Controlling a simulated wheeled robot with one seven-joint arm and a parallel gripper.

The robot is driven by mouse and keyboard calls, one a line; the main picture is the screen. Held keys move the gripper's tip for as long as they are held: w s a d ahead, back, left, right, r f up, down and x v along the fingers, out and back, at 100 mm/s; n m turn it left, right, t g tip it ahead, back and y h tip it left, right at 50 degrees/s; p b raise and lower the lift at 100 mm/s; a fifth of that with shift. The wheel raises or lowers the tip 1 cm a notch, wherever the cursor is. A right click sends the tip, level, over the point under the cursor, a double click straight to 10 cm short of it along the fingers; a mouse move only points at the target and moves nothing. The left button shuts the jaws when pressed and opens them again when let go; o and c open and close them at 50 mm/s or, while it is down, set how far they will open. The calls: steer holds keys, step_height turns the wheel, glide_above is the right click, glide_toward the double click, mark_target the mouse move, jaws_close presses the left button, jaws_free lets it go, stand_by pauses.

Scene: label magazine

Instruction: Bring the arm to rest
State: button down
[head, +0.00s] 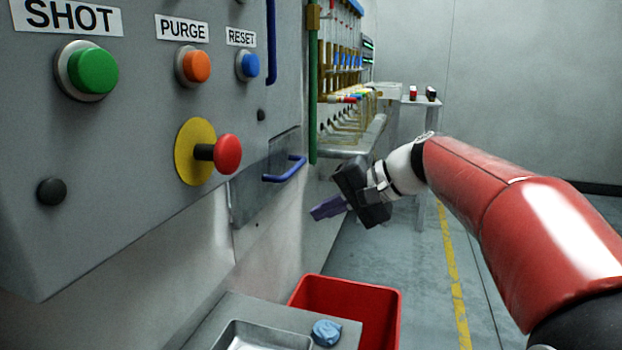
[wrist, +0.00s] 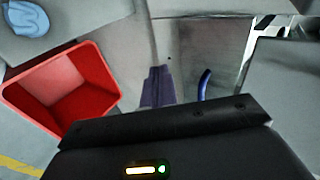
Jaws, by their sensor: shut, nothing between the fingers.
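My gripper (head: 322,210) is at the end of my red arm, in the middle of the head view. Its purple fingers are together with nothing between them. It hangs in free air in front of the machine's lower face, a little below and right of the blue drawer handle (head: 284,169). In the wrist view the closed fingers (wrist: 157,86) show above the dark gripper body. The blue handle (wrist: 204,84) is just right of them there, apart from the fingers.
The grey panel (head: 140,120) at left bears green, orange, blue and red buttons. A red bin (head: 345,284) stands below, beside a grey ledge (head: 285,318) with a blue crumpled cloth (head: 326,333). A bench (head: 362,138) runs along the back. The floor at right is clear.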

steer(key=s+d+f+n+h, duration=0.1)
steer(key=s+d+f+h, duration=0.2)
steer(key=s, duration=0.5)
steer(key=s+d+f+n+t+h+p, duration=0.1)
steer(key=s+d+f+h, duration=0.3)
steer(key=s+f, duration=0.3)
steer(key=s+d+f+n+h+p, duration=0.1)
steer(key=s+d+f+h, duration=0.2)
steer(key=s, duration=0.7)
step_height(320, 180, down, 2)
steer(key=shift+d+f, duration=0.1)
steer(key=shift+d, duration=0.95)
